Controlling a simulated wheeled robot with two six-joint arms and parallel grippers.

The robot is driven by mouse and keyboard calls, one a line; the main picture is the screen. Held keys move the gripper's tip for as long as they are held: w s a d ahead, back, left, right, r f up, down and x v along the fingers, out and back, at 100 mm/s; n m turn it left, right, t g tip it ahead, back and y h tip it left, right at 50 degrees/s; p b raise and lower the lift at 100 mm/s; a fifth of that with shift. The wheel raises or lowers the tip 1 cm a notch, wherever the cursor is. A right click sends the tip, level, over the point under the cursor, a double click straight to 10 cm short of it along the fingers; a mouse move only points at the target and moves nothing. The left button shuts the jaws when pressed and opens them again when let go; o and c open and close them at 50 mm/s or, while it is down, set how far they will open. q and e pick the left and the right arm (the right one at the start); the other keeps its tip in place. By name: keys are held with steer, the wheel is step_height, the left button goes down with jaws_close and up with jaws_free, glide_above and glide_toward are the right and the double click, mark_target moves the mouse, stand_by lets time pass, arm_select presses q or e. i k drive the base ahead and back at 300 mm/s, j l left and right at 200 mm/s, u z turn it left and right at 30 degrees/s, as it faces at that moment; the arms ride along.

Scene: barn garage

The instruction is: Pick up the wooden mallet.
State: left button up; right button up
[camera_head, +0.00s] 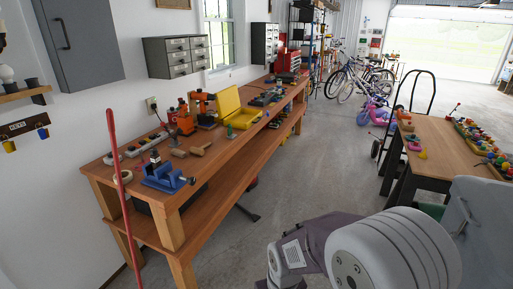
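A small light-brown wooden piece that looks like the wooden mallet (201,149) lies on the top of the long wooden workbench (222,150), near its front edge. It is small in this view, so its head and handle are hard to tell apart. It lies to the right of the blue vise (163,178) and in front of the orange tools. Nothing is touching it from my side. A grey and white part of my arm fills the lower right, well apart from the bench. Neither of my grippers shows.
A yellow open case (238,110) stands behind the piece on the bench. A red pole (119,185) rises at the bench's near left end. A second table (450,145) with colourful items stands at the right. The concrete floor (300,165) between them is mostly clear.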

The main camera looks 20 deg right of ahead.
mark_target(200, 152)
steer(key=z, duration=0.2)
steer(key=i+u, duration=0.3)
steer(key=i, duration=0.2)
steer(key=i+l+u, duration=0.25)
steer(key=i, duration=0.2)
steer(key=i+l+u, duration=0.3)
steer(key=i, duration=0.15)
steer(key=i+l+u, duration=0.25)
steer(key=i+j+z, duration=0.1)
steer(key=i, duration=0.1)
